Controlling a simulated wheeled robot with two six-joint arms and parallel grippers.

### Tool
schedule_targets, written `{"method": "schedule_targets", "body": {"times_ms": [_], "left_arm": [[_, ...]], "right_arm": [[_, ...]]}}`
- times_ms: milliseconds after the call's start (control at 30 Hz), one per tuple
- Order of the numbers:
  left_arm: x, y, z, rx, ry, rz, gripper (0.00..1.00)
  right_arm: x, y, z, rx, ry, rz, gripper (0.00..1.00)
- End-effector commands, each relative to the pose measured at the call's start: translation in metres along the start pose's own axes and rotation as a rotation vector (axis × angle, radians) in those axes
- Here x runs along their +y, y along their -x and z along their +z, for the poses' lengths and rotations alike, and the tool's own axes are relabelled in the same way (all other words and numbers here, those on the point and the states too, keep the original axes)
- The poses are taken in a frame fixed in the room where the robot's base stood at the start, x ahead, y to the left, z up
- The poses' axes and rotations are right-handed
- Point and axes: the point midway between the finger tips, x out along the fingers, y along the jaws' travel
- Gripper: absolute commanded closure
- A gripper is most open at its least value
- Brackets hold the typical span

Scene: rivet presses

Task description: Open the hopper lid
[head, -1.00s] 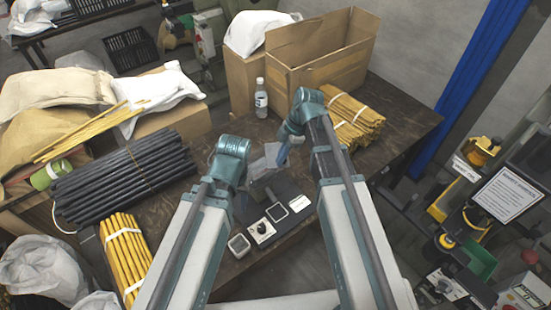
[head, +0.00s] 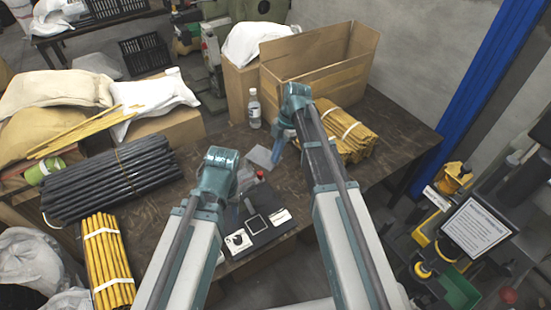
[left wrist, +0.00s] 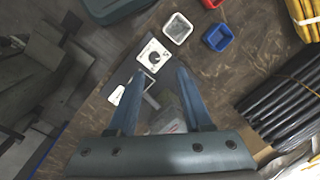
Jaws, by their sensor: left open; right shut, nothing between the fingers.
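I cannot clearly make out a hopper lid. In the head view, a black-based device (head: 268,233) with a pale knob panel and a square frame sits on the table between my arms. My left gripper (head: 247,203) is open above its left part; its fingers are dark and hard to make out there. In the left wrist view, the open fingers (left wrist: 160,76) point towards the knob panel (left wrist: 153,55), with nothing clearly held. My right gripper (head: 278,151) is shut and empty behind the device, near a flat grey piece (head: 260,157). My arms hide part of the device.
A bottle (head: 254,108) and a cardboard box (head: 322,62) stand at the back. Black rods (head: 112,180) lie left, yellow bundles (head: 345,130) right. White (left wrist: 177,28) and blue (left wrist: 216,37) trays lie near the panel. A machine with a sign (head: 476,228) stands right.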

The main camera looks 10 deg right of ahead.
Motion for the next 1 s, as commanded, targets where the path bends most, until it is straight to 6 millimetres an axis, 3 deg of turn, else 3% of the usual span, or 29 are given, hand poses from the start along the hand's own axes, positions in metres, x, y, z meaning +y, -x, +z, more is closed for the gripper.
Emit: {"method": "schedule_targets", "body": {"times_ms": [333, 1000], "left_arm": [[-0.0001, 0.0000, 0.0000, 0.000, 0.000, 0.000, 0.50], [0.0000, 0.0000, 0.0000, 0.000, 0.000, 0.000, 0.50]], "right_arm": [[0.0091, 0.0035, 0.0102, 0.000, 0.021, -0.008, 1.00], [0.0107, 0.0040, 0.0115, 0.000, 0.020, -0.008, 1.00]]}}
